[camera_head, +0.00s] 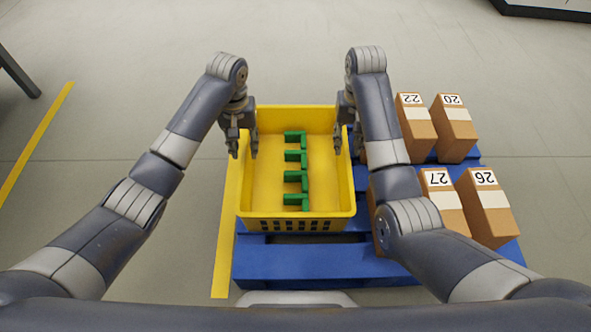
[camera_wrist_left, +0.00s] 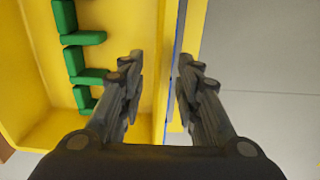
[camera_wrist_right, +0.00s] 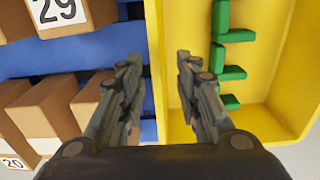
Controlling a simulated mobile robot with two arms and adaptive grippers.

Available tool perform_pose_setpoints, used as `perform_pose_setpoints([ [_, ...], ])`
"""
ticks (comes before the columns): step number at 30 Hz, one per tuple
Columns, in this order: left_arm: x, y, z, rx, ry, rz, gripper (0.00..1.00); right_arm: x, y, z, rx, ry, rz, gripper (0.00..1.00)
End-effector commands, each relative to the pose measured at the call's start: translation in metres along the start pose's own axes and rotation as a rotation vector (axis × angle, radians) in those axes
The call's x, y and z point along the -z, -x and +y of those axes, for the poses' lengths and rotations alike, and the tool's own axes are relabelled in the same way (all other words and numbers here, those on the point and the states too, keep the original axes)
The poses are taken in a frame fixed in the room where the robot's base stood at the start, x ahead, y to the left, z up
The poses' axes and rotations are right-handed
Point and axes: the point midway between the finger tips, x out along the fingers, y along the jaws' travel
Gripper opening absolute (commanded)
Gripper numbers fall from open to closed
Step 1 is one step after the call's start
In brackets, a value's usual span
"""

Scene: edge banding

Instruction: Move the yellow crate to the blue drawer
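The yellow crate (camera_head: 270,212) sits on the left part of a blue pallet, with several green L-shaped pieces (camera_head: 296,157) in a row inside. My left gripper (camera_head: 241,150) is open at the crate's left wall; in the left wrist view its fingers (camera_wrist_left: 160,62) lie on either side of the wall's rim, with a gap. My right gripper (camera_head: 346,150) is open at the right wall; in the right wrist view its fingers (camera_wrist_right: 157,62) lie on either side of that rim. How far down the fingers reach is unclear. No blue drawer is in view.
The blue pallet (camera_head: 290,266) also carries several numbered cardboard boxes (camera_head: 490,207) close to the crate's right side, partly behind my right arm. A yellow floor line (camera_head: 222,268) runs along the pallet's left edge. The grey floor to the left is mostly clear.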

Motion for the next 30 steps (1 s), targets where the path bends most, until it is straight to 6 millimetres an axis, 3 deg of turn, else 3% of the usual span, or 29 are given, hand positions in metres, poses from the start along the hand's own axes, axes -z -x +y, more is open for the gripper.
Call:
perform_pose_setpoints([
  [16,0.000,-0.014,0.000,0.000,0.000,0.000,0.31,0.000,-0.013,0.000,0.000,0.000,-0.001,0.31],
  [30,-0.001,-0.091,0.000,0.001,0.000,-0.002,0.31,-0.001,-0.091,0.000,-0.001,0.000,-0.002,0.31],
])
